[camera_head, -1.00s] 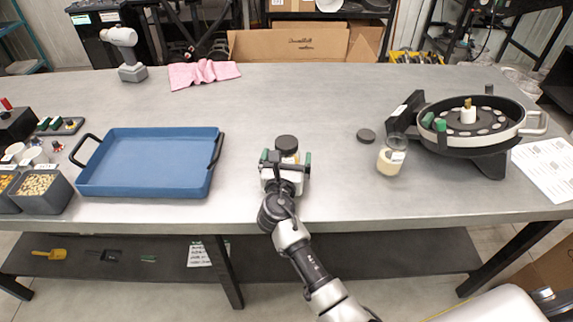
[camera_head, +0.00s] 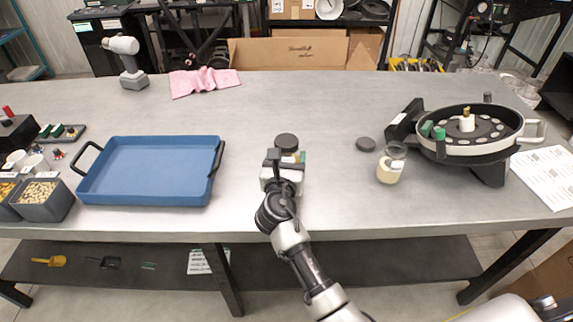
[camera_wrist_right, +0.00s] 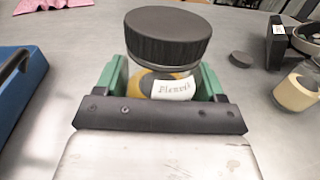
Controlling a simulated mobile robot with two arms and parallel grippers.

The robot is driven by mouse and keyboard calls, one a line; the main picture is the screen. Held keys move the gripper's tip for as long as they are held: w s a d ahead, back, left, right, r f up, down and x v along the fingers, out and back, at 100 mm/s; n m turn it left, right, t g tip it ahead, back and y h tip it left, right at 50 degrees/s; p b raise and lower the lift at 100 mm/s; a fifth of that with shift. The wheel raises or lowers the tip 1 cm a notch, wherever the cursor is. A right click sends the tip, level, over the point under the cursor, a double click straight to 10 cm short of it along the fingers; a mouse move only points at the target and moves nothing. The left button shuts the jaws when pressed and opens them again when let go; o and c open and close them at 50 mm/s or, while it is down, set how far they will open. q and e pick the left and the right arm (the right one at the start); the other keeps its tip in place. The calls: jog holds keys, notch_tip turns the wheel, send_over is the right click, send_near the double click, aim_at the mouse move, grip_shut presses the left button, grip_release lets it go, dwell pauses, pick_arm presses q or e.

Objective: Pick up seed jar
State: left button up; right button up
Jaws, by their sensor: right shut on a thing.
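The seed jar (camera_head: 287,143) has a wide black lid and a white handwritten label. My left gripper is not in view.
A blue tray (camera_head: 151,172) lies to the left. An open jar (camera_head: 390,168) of pale contents and a loose black lid (camera_head: 366,144) are to the right. The round seed meter (camera_head: 470,135) stands at far right. The table behind the jar is clear.

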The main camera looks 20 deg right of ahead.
jog(key=s+d+r+p, duration=0.3)
jog(key=s+d+r, duration=0.4)
jog(key=d+r, duration=0.15)
jog(key=s+a+f+n+t+y, duration=0.1)
jog(key=s+a+f+n+y, duration=0.1)
jog(key=s, duration=0.5)
jog(key=s+a+f+n+y, duration=0.3)
jog(key=s+a+y, duration=0.1)
jog(key=s, duration=0.4)
jog(key=shift+a+f+t+y, duration=0.15)
jog(key=shift+a+t+y, duration=0.25)
jog(key=shift+y, duration=0.5)
jog(key=shift+s, duration=0.1)
